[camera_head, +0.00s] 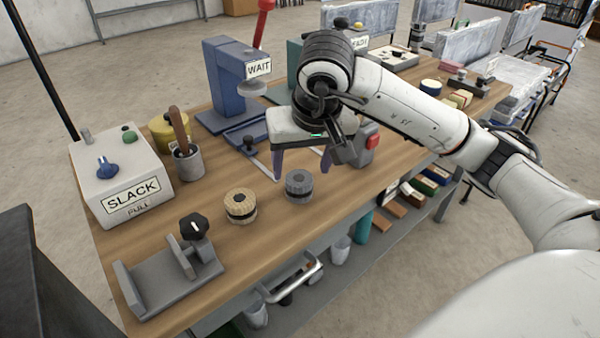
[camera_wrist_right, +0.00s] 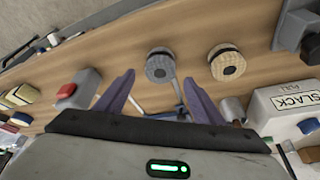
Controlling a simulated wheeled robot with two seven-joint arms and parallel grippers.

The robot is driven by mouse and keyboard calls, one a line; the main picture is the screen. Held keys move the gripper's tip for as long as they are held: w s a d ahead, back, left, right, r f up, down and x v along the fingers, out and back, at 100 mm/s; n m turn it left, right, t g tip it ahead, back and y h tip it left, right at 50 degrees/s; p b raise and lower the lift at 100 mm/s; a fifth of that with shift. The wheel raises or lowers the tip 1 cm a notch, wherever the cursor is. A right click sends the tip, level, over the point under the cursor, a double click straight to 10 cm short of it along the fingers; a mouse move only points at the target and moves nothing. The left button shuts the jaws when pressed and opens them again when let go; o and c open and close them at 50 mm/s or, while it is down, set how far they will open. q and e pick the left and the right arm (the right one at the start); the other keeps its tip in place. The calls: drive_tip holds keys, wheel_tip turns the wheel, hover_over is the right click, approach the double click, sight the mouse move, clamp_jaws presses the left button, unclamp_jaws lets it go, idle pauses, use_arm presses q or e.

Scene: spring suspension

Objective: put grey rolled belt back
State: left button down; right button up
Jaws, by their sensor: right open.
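The grey rolled belt (camera_head: 299,184) stands on the wooden workbench near its front edge, just right of a tan rolled belt (camera_head: 240,205). In the right wrist view the grey rolled belt (camera_wrist_right: 160,66) shows beyond and between the fingertips, and the tan one (camera_wrist_right: 227,64) lies to its right. My right gripper (camera_head: 302,162) is open and empty, with its purple fingers pointing down just behind the grey belt; it also shows in the right wrist view (camera_wrist_right: 158,78). I cannot tell its exact height above the bench. My left gripper is not in view.
A grey clamp fixture (camera_head: 170,275) with a black knob is at the front left, by the SLACK box (camera_head: 118,180). A cup with a handled tool (camera_head: 187,162) and the blue WAIT press (camera_head: 225,90) stand behind. A red-buttoned grey block (camera_head: 360,148) is beside my right gripper.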

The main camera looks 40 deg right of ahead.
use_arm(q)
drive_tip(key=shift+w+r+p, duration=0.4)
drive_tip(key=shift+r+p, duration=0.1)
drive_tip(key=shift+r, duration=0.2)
use_arm(e)
drive_tip(key=v, duration=0.6)
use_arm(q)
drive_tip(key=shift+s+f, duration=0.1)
use_arm(e)
drive_tip(key=shift+r, duration=0.15)
